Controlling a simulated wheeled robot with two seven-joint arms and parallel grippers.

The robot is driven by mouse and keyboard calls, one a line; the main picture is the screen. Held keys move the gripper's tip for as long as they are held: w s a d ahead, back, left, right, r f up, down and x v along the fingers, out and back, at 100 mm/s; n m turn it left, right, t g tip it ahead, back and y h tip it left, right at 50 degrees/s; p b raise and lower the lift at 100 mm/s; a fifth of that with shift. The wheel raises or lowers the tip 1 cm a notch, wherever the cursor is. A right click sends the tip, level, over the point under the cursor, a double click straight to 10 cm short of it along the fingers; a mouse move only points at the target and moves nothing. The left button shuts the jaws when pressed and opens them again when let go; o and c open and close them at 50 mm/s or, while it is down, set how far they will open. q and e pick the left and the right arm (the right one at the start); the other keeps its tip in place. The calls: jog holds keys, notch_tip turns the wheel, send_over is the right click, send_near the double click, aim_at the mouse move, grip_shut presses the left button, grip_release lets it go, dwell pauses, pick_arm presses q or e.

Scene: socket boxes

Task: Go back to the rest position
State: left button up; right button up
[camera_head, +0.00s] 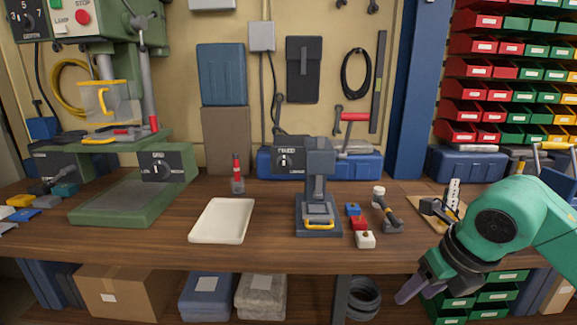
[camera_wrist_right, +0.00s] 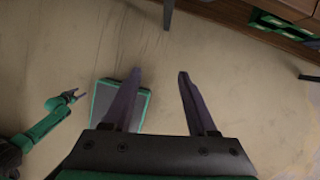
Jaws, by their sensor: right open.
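My right gripper (camera_head: 418,284) is in front of the bench's front edge at the lower right of the head view, pointing down and to the left. In the right wrist view the two fingers of the right gripper (camera_wrist_right: 160,75) stand apart with nothing between them, above the bare floor. My left gripper is not in the head view. A green arm with a small dark gripper (camera_wrist_right: 70,96) shows at the left of the right wrist view; it looks like my left arm, and its jaws are too small to judge.
Bins and boxes (camera_head: 125,292) stand below. The floor (camera_wrist_right: 230,60) under the right gripper is largely clear.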

jog(key=w+a+g+y+p, duration=0.15)
jog(key=w+a+y, duration=0.25)
jog(key=a+y, duration=0.5)
jog(key=w+a+f+m+t+y+p, duration=0.1)
jog(key=w+f+m+t+y+p, duration=0.1)
jog(key=w+m+t+y, duration=0.45)
jog(key=w+d+f+m+t+h+p, duration=0.1)
jog(key=w+d+f+m+t+h, duration=0.1)
jog(key=w+d+f+m+h, duration=0.3)
jog(key=w+d+f+m+t+h+p, duration=0.1)
jog(key=d+f+m+t+h, duration=0.15)
jog(key=f+m, duration=0.5)
jog(key=s+d+f+m+h, duration=0.2)
jog(key=d+f+m, duration=0.1)
jog(key=f, duration=0.3)
jog(key=s+d+f+m+h, duration=0.2)
jog(key=f+m, duration=0.2)
jog(key=f, duration=0.3)
jog(key=s+d+f+m+g+h+p, duration=0.25)
jog(key=s+f+m+g+h, duration=0.4)
jog(key=s+f, duration=1.95)
jog(key=s+a+f+m+g, duration=0.1)
jog(key=s+g, duration=0.2)
jog(key=s, duration=0.6)
jog(key=s+f+m+g+y, duration=0.1)
jog(key=s+m+g, duration=0.1)
jog(key=s, duration=0.8)
jog(key=shift+a+f+g, duration=0.25)
jog(key=shift+a+g, duration=0.15)
